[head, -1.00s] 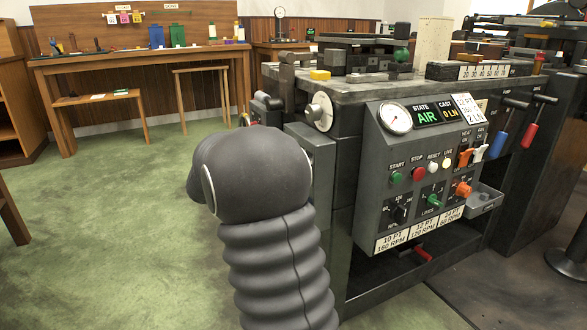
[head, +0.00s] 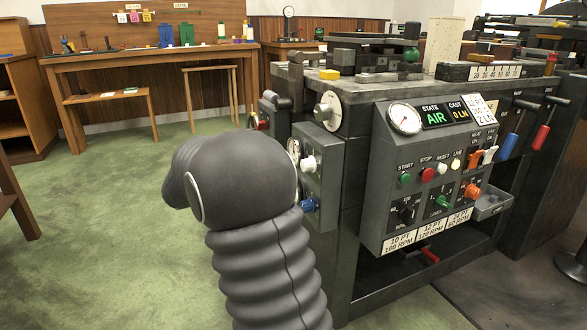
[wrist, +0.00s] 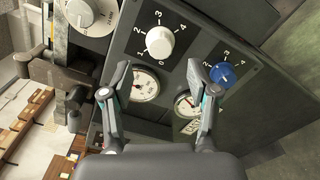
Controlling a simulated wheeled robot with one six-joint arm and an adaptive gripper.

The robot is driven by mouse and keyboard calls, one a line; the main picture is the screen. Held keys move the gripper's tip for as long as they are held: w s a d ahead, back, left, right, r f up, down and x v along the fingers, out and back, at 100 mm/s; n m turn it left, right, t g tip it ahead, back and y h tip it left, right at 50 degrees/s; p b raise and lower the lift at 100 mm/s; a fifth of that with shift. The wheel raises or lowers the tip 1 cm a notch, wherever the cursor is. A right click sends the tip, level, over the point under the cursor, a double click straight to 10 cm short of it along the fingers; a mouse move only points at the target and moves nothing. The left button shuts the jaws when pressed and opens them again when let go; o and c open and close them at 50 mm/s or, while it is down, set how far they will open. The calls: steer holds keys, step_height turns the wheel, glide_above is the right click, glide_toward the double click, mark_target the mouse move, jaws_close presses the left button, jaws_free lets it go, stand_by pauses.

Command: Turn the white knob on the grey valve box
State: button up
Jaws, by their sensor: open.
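The grey valve box (head: 320,161) is on the left side of the machine in the head view, partly hidden by my arm. The white knob (head: 308,163) sticks out of its face, above a blue knob (head: 308,205). In the wrist view the white knob (wrist: 159,42) stands on a dial numbered up to 4, upper middle, with the blue knob (wrist: 222,74) to its right. My gripper (wrist: 160,80) is open and empty. Its fingers point at the box face, and the white knob shows beyond and between the fingertips, apart from them. In the head view my gripper is hidden.
Two gauges (wrist: 145,86) sit on the box below the knobs in the wrist view. A larger round dial (wrist: 90,14) is at upper left. The machine's control panel (head: 385,190) stands right of the box. Green floor (head: 110,220) is clear at left.

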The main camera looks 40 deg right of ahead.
steer(key=shift+v, duration=2.55)
steer(key=shift+w, duration=0.1)
step_height(320, 180, down, 10)
steer(key=s+a+n+t+y, duration=0.1)
steer(key=s+n+y, duration=0.1)
steer(key=y, duration=0.2)
steer(key=s+a+f+m+t+y+p, duration=0.1)
steer(key=s+a+f+y+p, duration=0.1)
steer(key=s+a+f+y, duration=0.35)
steer(key=s+a+r+m+t+y+p, duration=0.2)
steer(key=s+a+r+t+y+p, duration=0.1)
steer(key=s+a+r, duration=0.3)
steer(key=s+a+r+m+t+y+p, duration=0.2)
steer(key=s+a+r+t+y, duration=0.2)
steer(key=s+a+r, duration=0.3)
steer(key=shift+s+r+t+y+p, duration=0.35)
steer(key=shift+s+r+y, duration=0.2)
steer(key=shift+s, duration=1.45)
